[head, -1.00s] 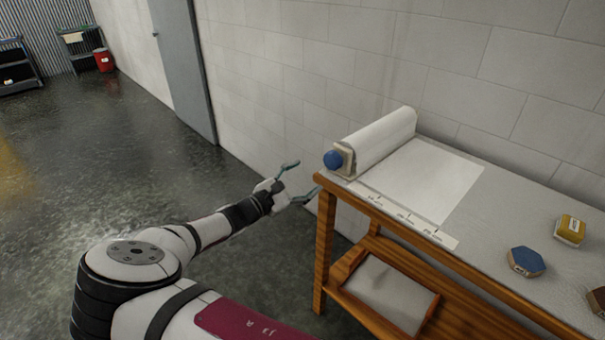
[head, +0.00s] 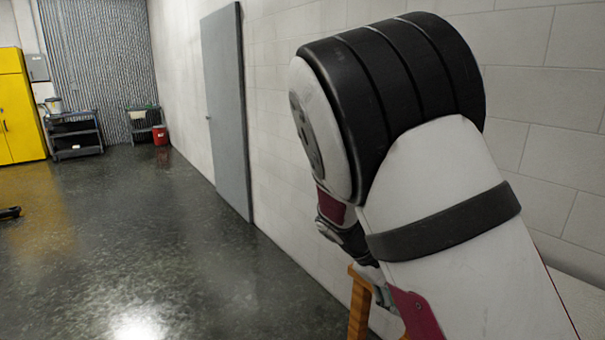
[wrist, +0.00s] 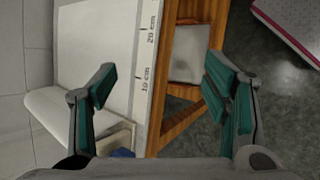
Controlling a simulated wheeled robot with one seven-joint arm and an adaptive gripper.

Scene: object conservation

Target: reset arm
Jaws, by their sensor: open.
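My gripper (wrist: 166,92) shows in the wrist view with its two teal-padded fingers wide apart and nothing between them. Below it are the paper sheet (wrist: 105,40) with a printed centimetre scale, the wooden table edge (wrist: 182,12) and a lower shelf with a grey panel (wrist: 188,52). In the head view my arm is folded up large on the right, and it hides most of the table. Only a wooden table leg (head: 359,305) shows beneath it. My gripper is mostly hidden behind my arm there.
A grey door (head: 226,110) stands along the white block wall (head: 270,130). A yellow cabinet (head: 18,105), dark carts (head: 75,132) and a red bucket (head: 160,135) are at the far back. The dark floor (head: 130,230) on the left is largely clear.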

